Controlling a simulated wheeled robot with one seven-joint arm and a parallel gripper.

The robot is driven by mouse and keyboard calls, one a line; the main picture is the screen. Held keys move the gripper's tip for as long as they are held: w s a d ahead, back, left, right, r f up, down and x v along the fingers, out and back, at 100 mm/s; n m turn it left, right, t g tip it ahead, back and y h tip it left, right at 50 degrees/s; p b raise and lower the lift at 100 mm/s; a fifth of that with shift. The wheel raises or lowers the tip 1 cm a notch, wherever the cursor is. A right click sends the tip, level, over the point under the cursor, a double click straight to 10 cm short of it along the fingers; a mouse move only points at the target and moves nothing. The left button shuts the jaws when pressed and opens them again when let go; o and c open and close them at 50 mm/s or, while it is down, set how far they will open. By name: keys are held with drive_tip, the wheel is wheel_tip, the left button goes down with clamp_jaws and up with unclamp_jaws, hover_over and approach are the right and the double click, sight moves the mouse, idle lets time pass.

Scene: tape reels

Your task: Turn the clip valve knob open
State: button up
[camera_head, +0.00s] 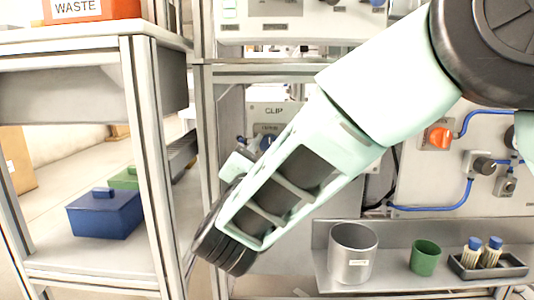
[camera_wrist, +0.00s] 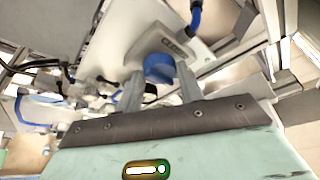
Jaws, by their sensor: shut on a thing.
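The blue clip valve knob (camera_wrist: 159,68) is between the two fingers of my gripper (camera_wrist: 161,84) in the wrist view. The fingers are shut on its sides. The knob sits on a pale panel with a label beside it. In the head view the blue knob (camera_head: 267,142) shows partly below the "CLIP" sign (camera_head: 274,111), close to my arm. My pale hand (camera_head: 237,164) shows there in part; its fingertips are hard to make out. The knob's exact turn angle cannot be told.
An orange knob (camera_head: 440,138) and blue hoses are on the panel at right. A shelf below holds a metal beaker (camera_head: 352,254), a green cup (camera_head: 425,258) and a rack of bottles (camera_head: 488,265). A blue box (camera_head: 104,214) stands on the left rack.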

drive_tip(key=o, duration=1)
drive_tip(key=p+v, duration=0.5)
drive_tip(key=v, duration=1.2)
drive_tip(key=shift+s+f, duration=0.2)
drive_tip(key=shift+w, duration=0.1)
